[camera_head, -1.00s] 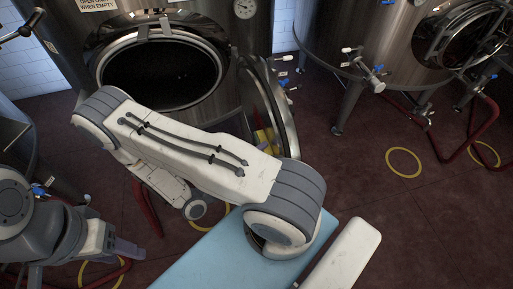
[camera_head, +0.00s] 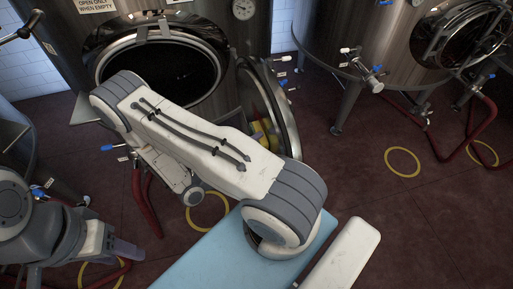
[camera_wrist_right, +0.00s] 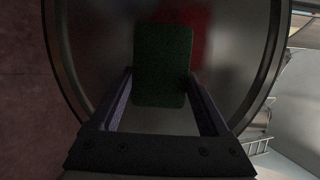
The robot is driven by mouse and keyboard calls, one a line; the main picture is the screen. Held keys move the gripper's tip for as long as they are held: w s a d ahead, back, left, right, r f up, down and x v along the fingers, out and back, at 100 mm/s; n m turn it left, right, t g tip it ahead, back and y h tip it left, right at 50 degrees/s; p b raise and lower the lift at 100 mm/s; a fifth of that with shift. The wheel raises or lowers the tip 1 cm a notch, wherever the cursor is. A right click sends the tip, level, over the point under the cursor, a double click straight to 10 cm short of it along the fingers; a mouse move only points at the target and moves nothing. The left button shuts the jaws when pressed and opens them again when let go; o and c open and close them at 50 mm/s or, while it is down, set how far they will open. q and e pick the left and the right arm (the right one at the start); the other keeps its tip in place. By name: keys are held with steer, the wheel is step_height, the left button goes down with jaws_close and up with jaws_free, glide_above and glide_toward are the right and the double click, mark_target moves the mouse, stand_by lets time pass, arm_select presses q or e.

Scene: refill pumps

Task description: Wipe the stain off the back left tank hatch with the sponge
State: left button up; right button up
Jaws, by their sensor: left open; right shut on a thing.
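The open tank hatch (camera_head: 283,112) hangs to the right of the round opening of the back left tank (camera_head: 205,20). Its inner metal face (camera_wrist_right: 230,75) fills most of the right wrist view. A dark red patch (camera_wrist_right: 200,42) shows on that face, partly behind the sponge. My right gripper (camera_wrist_right: 161,78) is shut on the sponge (camera_wrist_right: 163,60), whose dark green side faces the wrist camera. The sponge is close in front of the hatch face; I cannot tell if they touch. In the head view a yellow bit of sponge (camera_head: 258,134) shows beside my arm. My left gripper (camera_head: 122,252) is open and empty, low at the left.
A second tank (camera_head: 370,30) with valves and legs stands at the back right. Red hoses (camera_head: 448,150) and yellow rings (camera_head: 403,162) are on the dark red floor. A blue-handled valve (camera_head: 107,147) is left of my right arm. The floor at the right is mostly open.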

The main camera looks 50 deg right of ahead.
mark_target(251, 130)
steer(key=shift+w+d+b, duration=0.2)
steer(key=shift+w+d, duration=0.75)
steer(key=shift+w, duration=0.6)
steer(key=shift+w+d+b, duration=0.15)
steer(key=shift+w+d, duration=0.8)
steer(key=shift+w, duration=0.55)
steer(key=shift+w+d+b, duration=0.2)
steer(key=shift+w+d, duration=0.75)
steer(key=shift+w, duration=0.6)
steer(key=shift+r+p, duration=1.25)
steer(key=shift+r, duration=0.3)
steer(key=shift+s+a+f+p, duration=0.1)
steer(key=shift+s+a+p, duration=0.3)
steer(key=shift+s, duration=0.6)
steer(key=shift+s+a+r+p, duration=0.1)
steer(key=shift+s+a+p, duration=0.15)
steer(key=shift+s+a, duration=0.6)
steer(key=shift+s+a+f+p, duration=0.1)
steer(key=shift+s+a+p, duration=0.2)
steer(key=shift+s, duration=0.85)
steer(key=shift+s+a+p, duration=0.2)
steer(key=shift+s+a, duration=0.35)
steer(key=shift+s, duration=0.65)
steer(key=shift+s+a+p, duration=0.2)
steer(key=shift+s+a, duration=0.3)
steer(key=shift+s, duration=0.7)
steer(key=shift+s+a+p, duration=0.2)
steer(key=shift+s+a, duration=0.35)
steer(key=shift+s, duration=1.05)
